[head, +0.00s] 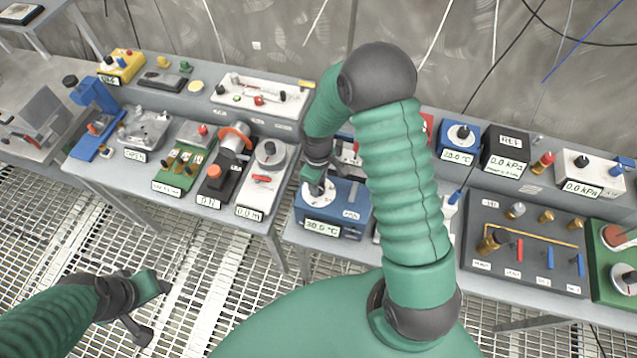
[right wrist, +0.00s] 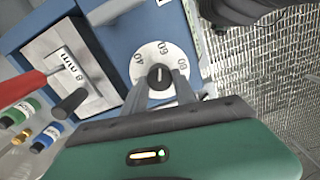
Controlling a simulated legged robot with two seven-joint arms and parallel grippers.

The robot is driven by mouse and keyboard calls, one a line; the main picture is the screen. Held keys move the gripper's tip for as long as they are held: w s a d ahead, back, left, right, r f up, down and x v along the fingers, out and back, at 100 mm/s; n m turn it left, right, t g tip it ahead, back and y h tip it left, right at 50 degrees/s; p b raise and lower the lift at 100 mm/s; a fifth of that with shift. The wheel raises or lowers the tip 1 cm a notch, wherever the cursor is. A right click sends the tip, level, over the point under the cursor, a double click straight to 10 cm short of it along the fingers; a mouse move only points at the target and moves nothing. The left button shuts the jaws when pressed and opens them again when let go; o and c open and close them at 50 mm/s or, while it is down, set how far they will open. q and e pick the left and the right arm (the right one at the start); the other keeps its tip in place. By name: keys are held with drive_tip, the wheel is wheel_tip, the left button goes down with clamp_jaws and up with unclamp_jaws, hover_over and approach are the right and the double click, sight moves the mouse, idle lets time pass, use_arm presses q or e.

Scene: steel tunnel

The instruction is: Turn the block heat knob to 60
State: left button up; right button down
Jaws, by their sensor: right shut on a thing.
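The blue block heater (head: 340,225) stands on the steel table in the middle of the head view. Its front display (head: 322,228) reads 30.0 °C. In the right wrist view its white dial (right wrist: 148,58) carries the marks 40, 60 and 80, with a black knob (right wrist: 160,73) at its centre. My right gripper (head: 318,186) is down at the dial, and its fingers (right wrist: 159,84) are shut on the knob, one on each side. Where the knob's pointer stands is hard to tell. My left gripper (head: 150,308) is open and empty above the grated floor.
A white device (head: 262,178) with a dial stands left of the heater. A blue box (head: 459,138) reading 20.0 °C and a grey valve panel (head: 520,240) are to the right. In the right wrist view a plate marked 8 mm (right wrist: 70,65) lies beside the dial.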

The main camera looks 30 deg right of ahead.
drive_tip(key=shift+w+r+m, duration=0.2)
drive_tip(key=shift+w+m, duration=0.2)
drive_tip(key=shift+m, duration=0.2)
drive_tip(key=c, duration=1.2)
unclamp_jaws()
drive_tip(key=shift+o, duration=1)
drive_tip(key=shift+f, duration=0.15)
drive_tip(key=shift+s, duration=0.1)
wheel_tip(320, 180, up, 17)
drive_tip(key=b, duration=0.2)
drive_tip(key=shift+f, duration=0.1)
